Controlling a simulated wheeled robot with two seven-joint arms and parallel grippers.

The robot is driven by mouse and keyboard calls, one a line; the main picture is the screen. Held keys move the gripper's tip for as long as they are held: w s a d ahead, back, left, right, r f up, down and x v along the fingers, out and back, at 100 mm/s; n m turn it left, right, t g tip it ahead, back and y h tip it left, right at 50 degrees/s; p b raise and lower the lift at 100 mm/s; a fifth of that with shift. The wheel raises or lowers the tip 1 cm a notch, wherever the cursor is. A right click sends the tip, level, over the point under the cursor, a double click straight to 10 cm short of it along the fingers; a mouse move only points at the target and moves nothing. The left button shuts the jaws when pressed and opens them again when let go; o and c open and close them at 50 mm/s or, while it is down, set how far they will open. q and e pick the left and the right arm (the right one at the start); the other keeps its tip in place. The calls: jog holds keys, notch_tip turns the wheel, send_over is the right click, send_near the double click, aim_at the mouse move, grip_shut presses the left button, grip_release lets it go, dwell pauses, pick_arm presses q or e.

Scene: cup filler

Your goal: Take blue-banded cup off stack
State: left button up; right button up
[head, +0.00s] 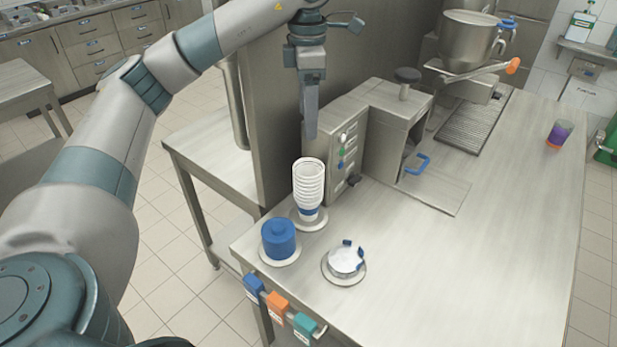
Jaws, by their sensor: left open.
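A stack of white nested cups (308,182) stands upright on a round base (299,220) near the left edge of the steel counter. A blue band (307,211) shows at the foot of the stack, on its lowest cup; the rest of that cup is hidden by the nesting. My left gripper (310,135) points down above the stack, apart from it. Its fingers are seen edge-on, so the gap between them hardly shows; it is open and empty. My right gripper is not in view.
A blue round container (278,238) and a metal ring holder with blue pads (345,260) stand in front of the stack. A steel machine (345,150) rises close behind it. A purple cup (559,134) stands far right. The counter's right middle is clear.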

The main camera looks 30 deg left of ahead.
pick_arm(q)
send_near(308, 167)
jog(key=shift+f+p, duration=0.5)
jog(key=shift+f, duration=0.65)
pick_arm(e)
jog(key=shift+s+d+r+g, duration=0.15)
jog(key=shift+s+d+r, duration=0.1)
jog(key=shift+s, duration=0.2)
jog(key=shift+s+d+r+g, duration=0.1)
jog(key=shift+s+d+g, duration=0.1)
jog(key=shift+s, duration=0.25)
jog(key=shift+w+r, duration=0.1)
